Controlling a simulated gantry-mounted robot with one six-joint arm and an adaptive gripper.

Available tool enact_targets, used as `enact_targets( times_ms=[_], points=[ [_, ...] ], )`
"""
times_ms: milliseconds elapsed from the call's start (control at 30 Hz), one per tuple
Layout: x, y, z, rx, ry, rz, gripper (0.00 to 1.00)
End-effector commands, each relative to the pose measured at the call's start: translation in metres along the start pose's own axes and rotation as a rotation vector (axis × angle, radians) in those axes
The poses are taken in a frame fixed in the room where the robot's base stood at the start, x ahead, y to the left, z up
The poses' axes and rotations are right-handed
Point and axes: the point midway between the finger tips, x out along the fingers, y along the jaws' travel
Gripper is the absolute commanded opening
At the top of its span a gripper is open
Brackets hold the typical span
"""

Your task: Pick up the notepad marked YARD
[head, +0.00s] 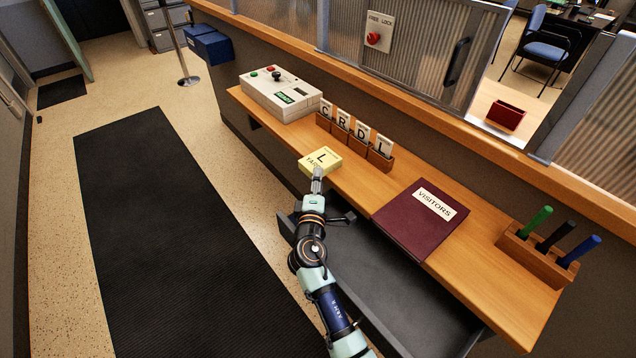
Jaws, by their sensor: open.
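The yellow notepad (327,155) lies on the wooden counter (366,188) near its front edge, left of the maroon book. Its top shows a large L and smaller lettering that reads as YARD, partly covered by my gripper. My gripper (318,172) is open, at the near side of the notepad, and overlaps its near edge in the picture. The fingers are small here, and I cannot tell whether they touch the pad or stand above it.
Behind the notepad stand wooden card holders (379,160) with lettered cards. A control box (283,97) sits to the left. A maroon VISITORS book (415,222) lies to the right, then a pen block (533,258). A dark open drawer (400,295) juts out below the counter.

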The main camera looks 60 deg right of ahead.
Motion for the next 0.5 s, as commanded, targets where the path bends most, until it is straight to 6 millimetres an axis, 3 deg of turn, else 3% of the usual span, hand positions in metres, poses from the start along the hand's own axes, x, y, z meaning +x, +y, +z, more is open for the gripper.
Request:
enact_targets(
  times_ms=[333, 500],
  points=[
    [0.0042, 0.0004, 0.0, -0.001, 0.0, 0.0, 0.47],
    [0.004, 0.0004, -0.0001, -0.001, 0.0, 0.0, 0.33]
  ],
)
